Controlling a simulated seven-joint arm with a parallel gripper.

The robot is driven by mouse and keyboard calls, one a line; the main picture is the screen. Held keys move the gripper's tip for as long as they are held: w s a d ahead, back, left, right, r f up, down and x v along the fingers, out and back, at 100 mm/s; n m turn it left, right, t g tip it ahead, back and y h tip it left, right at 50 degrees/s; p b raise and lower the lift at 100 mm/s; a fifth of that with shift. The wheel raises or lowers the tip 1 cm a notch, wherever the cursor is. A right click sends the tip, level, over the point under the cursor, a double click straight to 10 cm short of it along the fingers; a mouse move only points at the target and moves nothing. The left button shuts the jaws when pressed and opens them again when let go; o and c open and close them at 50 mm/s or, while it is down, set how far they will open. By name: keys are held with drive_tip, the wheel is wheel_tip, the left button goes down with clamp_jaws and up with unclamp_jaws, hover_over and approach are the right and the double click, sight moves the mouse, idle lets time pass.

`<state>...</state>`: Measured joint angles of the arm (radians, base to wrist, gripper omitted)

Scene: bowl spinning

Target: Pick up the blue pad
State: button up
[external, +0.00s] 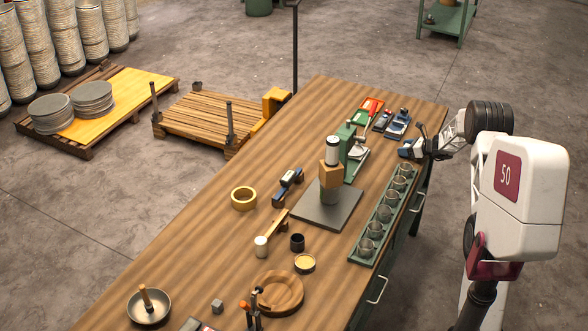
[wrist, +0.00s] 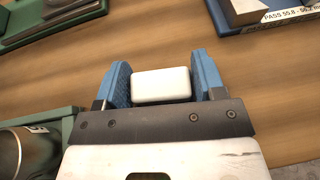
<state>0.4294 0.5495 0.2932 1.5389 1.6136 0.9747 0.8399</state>
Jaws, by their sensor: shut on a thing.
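My gripper (wrist: 161,85) has two blue fingers and is shut on a small white block (wrist: 161,86) with rounded edges, held between them. In the external view my gripper (external: 408,150) is low over the right edge of the wooden table, and the block is too small to make out there. I cannot pick out a separate blue pad; the blue faces beside the block are on my fingers. Whether the block touches the table is unclear.
A green rack of metal cups (external: 352,262) lies close by; its corner shows lower left in the wrist view (wrist: 68,115). A blue-based gauge (wrist: 245,28) is upper right, a green base (wrist: 45,33) upper left.

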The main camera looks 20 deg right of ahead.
drive_tip(key=shift+r, duration=0.15)
drive_tip(key=shift+r, duration=4.85)
